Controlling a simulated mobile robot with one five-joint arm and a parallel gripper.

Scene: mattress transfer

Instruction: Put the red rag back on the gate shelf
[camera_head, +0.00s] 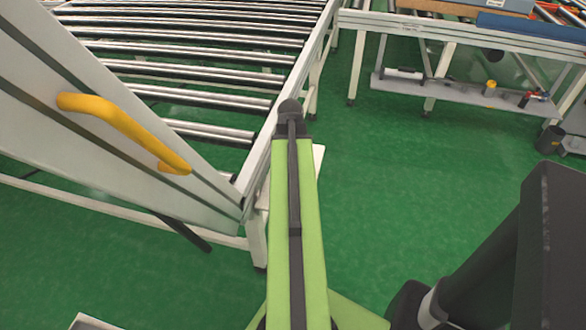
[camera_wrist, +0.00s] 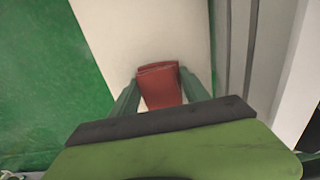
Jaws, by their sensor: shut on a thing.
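The red rag (camera_wrist: 161,90) is folded and sits between the two green fingers of my gripper (camera_wrist: 160,84) in the wrist view. My gripper is shut on it. A pale cream shelf surface (camera_wrist: 150,35) lies beneath and beyond the rag; I cannot tell whether the rag touches it. In the head view, a small part of a white shelf (camera_head: 318,160) shows at the right of my green arm. My arm hides the rag and my gripper there.
A grey gate panel (camera_head: 90,130) with a yellow handle (camera_head: 125,125) stands left of my arm, in front of a roller conveyor (camera_head: 190,60). A bench (camera_head: 470,35) with a lower shelf (camera_head: 450,95) stands at the back right. Green floor (camera_head: 400,180) between is clear.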

